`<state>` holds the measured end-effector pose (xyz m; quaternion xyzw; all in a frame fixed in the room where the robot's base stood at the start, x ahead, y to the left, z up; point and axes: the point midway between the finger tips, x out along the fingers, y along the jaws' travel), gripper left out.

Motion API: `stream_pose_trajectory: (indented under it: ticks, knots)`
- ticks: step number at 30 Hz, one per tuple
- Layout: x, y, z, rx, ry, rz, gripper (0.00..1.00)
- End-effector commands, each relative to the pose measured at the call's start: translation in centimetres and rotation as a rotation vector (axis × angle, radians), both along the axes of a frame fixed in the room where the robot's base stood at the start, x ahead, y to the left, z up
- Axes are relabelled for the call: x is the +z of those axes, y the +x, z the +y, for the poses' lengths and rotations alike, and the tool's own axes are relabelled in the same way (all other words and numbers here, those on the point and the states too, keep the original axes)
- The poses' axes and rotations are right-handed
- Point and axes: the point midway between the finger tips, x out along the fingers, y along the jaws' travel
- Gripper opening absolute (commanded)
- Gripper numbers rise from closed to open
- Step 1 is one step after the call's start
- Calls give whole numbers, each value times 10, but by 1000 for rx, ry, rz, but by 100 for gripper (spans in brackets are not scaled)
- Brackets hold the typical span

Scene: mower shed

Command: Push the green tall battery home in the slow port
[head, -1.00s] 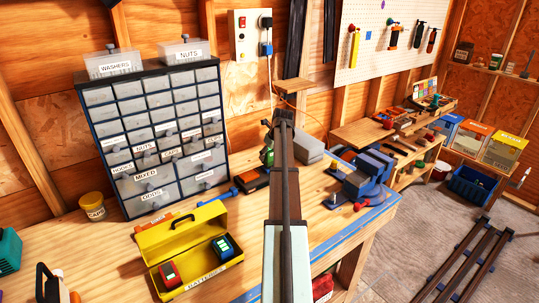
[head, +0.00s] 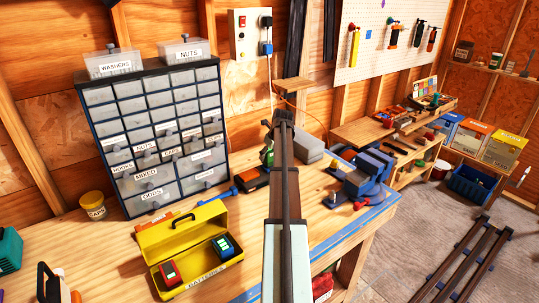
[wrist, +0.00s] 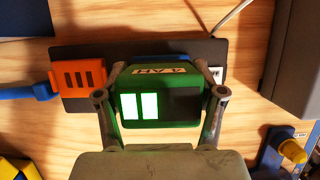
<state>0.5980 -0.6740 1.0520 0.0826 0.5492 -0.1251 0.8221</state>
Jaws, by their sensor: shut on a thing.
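The green tall battery (wrist: 160,105) is between the two fingers of my gripper (wrist: 160,118) in the wrist view, one finger on each side. Its face shows lit pale bars and a label. It stands over the right part of the dark charger (wrist: 190,48). The battery hides the port beneath it, so I cannot tell how deep it sits. An orange block (wrist: 78,76) with dark slots is at the charger's left end.
A yellow box (head: 160,245) with a red battery (head: 170,273) and a blue-green battery (head: 224,247) stands on the bench at front. The drawer cabinet (head: 150,140) rises left of my arm. A blue vise (head: 368,175) and a grey block (head: 308,148) are to the right.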

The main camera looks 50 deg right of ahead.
Motion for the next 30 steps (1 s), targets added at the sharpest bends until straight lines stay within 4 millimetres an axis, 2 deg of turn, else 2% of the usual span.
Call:
stream_pose_trajectory:
  ticks: [14,15,17,30]
  knots:
    - [-8,0,0,0,0,-1,27]
    - [-8,0,0,0,0,-1,75]
    - [-8,0,0,0,0,-1,97]
    - [-5,-2,0,0,0,0,98]
